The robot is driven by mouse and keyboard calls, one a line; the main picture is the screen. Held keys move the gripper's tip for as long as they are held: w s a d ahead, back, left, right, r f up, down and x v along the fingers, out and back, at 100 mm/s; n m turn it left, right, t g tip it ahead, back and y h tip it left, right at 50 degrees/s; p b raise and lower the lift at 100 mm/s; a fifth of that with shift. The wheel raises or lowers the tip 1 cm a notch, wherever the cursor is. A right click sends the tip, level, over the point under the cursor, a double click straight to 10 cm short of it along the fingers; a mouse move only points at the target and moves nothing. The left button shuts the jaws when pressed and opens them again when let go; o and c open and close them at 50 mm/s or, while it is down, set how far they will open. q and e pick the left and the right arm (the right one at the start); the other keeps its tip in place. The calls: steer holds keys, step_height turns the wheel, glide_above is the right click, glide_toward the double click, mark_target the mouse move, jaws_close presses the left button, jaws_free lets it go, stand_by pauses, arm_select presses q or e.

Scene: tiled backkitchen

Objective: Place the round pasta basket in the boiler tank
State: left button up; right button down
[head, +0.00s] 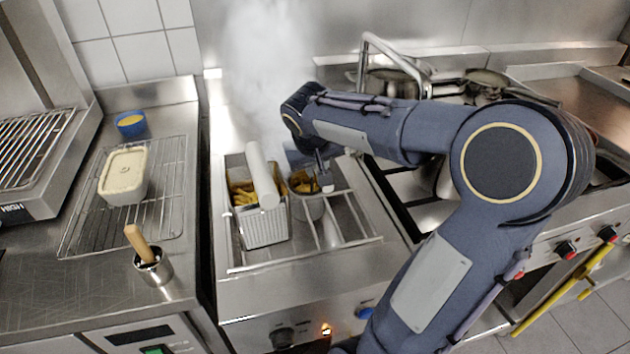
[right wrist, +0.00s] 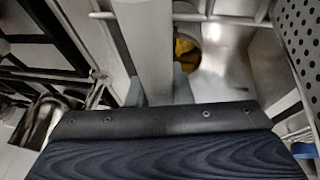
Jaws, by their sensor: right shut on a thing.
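The round pasta basket (head: 311,208) is a metal cylinder with yellow pasta in it. It is at the boiler tank (head: 345,214), just right of the rectangular basket. Its lower part looks to be within the tank opening, but I cannot tell whether it rests on anything. My right gripper (head: 322,180) is shut on its handle; in the right wrist view the grey handle (right wrist: 146,50) runs between the fingers, with the round basket's pasta (right wrist: 185,50) beyond. My arm hides part of the basket and handle. My left gripper is not in view.
A rectangular basket (head: 264,228) with pasta and a thick white handle (head: 262,175) fills the tank's left side. Steam rises behind. A stove (head: 432,213) with pans stands right. A counter at left holds a rack, a white tub (head: 124,176) and a metal cup (head: 153,268).

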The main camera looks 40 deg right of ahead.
step_height(320, 180, down, 3)
steer(key=shift+f, duration=0.1)
steer(key=shift+f+b, duration=0.2)
steer(key=shift+b, duration=0.2)
steer(key=c, duration=1.3)
jaws_free()
steer(key=p+v, duration=0.1)
steer(key=v, duration=1.1)
steer(key=shift+r+p, duration=0.2)
steer(key=shift+p, duration=0.1)
